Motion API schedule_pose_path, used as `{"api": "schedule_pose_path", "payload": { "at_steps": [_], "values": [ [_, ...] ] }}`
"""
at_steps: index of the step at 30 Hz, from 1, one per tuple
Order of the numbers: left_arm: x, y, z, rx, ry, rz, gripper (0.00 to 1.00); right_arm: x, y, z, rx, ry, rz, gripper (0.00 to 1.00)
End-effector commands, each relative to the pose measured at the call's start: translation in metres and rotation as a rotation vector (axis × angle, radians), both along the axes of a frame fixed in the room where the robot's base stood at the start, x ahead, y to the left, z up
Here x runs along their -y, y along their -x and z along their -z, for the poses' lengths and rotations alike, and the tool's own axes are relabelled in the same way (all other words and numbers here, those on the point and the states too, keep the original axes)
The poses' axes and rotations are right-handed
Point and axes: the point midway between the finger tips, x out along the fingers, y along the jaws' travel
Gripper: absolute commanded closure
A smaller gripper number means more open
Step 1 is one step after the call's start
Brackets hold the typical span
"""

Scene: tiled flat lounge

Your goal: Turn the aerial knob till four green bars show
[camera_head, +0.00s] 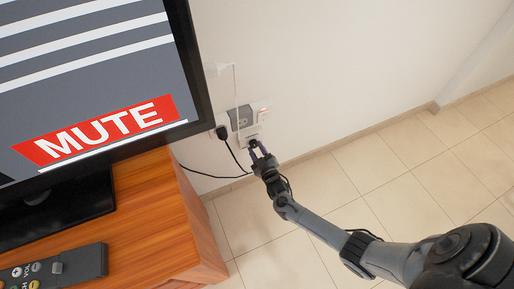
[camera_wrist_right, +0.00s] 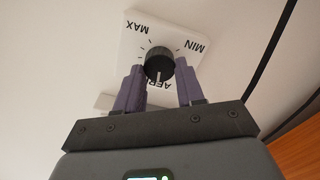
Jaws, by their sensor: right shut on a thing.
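The black aerial knob (camera_wrist_right: 159,62) sits on a white wall plate (camera_wrist_right: 165,36) in the right wrist view. The plate shows upside down, with MAX at upper left, MIN at upper right and a partly hidden AERIAL label below. The knob's white mark points down toward that label. My right gripper (camera_wrist_right: 160,76) is shut on the knob, one purple finger on each side. In the head view my right gripper (camera_head: 257,149) is at the wall and mostly covers the knob. The TV (camera_head: 90,80) shows white stripes and a red MUTE banner; its top is cut off. My left gripper is out of view.
A grey wall socket (camera_head: 241,117) and a black plug (camera_head: 222,132) with a cable are just beside the plate. A wooden cabinet (camera_head: 150,215) carries the TV and a remote (camera_head: 60,270). Tiled floor (camera_head: 370,180) is clear to the right.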

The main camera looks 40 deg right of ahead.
Motion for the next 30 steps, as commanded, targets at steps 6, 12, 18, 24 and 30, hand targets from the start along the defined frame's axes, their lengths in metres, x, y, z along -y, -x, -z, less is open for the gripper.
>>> {"api": "schedule_pose_path", "payload": {
  "at_steps": [6, 12, 18, 24, 30],
  "values": [
    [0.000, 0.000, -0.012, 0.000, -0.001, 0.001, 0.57, -0.001, -0.001, -0.002, -0.057, 0.196, -0.001, 0.93],
    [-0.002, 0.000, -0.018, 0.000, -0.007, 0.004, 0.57, -0.001, 0.000, 0.000, -0.103, 0.355, -0.002, 0.93],
    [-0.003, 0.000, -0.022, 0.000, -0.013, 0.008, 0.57, -0.001, 0.000, 0.000, -0.138, 0.473, 0.000, 0.93],
    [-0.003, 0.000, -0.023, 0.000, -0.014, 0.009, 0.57, 0.000, 0.000, 0.001, -0.159, 0.544, 0.000, 0.93],
    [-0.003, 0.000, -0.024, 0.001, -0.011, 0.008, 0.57, 0.000, 0.000, 0.001, -0.168, 0.574, 0.000, 0.93]
  ]
}}
